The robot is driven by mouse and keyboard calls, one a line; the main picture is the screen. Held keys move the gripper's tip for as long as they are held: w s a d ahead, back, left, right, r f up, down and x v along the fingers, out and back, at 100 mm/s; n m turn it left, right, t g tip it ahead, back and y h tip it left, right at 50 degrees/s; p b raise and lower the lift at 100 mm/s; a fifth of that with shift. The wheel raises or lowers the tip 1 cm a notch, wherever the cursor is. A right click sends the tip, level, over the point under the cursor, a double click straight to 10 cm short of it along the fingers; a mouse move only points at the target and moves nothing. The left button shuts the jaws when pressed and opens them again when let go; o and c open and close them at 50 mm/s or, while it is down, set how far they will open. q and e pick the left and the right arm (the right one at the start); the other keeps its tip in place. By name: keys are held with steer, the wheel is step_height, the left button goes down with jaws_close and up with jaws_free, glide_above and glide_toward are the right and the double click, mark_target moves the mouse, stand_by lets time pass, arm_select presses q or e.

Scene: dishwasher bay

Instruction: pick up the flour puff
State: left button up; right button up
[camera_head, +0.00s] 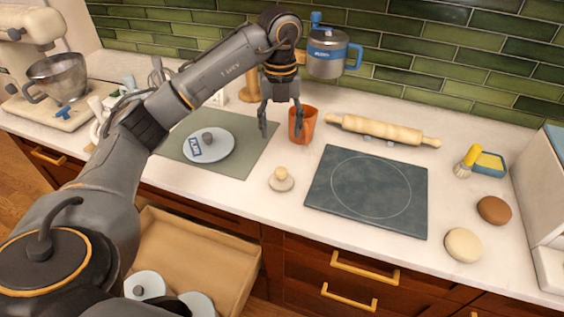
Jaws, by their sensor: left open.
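A small pale round piece with a wooden knob (281,180) sits on the white counter in front of the orange cup; it looks like the flour puff, though I see no marking on it. My left gripper (281,130) is open and empty, fingers pointing down, above and behind this piece and apart from it. Its right finger overlaps the orange cup (305,122) in the picture; I cannot tell whether they touch. A light-blue disc with a grey knob and a blue label (210,145) lies on the green mat. My right gripper is out of view.
The green mat (242,164) is at the left and a dark board (405,217) at the right. A rolling pin (382,130), a steel pot (325,65) and a mixer (35,75) are farther back. An open drawer (190,245) juts out below.

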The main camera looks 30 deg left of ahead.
arm_select(q)
glide_above(281, 170)
step_height(281, 170, down, 7)
steer(key=shift+w+a+r, duration=0.1)
steer(key=shift+a+r, duration=0.05)
steer(key=shift+r, duration=0.05)
steer(key=shift+f+p, duration=0.65)
steer(key=shift+f, duration=0.25)
steer(key=f, duration=0.1)
steer(key=f+p, duration=0.1)
steer(key=f, duration=0.1)
steer(key=shift+d+f, duration=0.2)
steer(key=shift+f, duration=0.1)
steer(key=shift+f+p, duration=0.3)
steer(key=shift+f, duration=0.15)
steer(key=c, duration=1.1)
jaws_close()
arm_select(e)
steer(key=s+r, duration=0.1)
steer(key=s+d+r, duration=0.1)
steer(key=shift+s+d+r, duration=0.15)
steer(key=shift+r, duration=0.15)
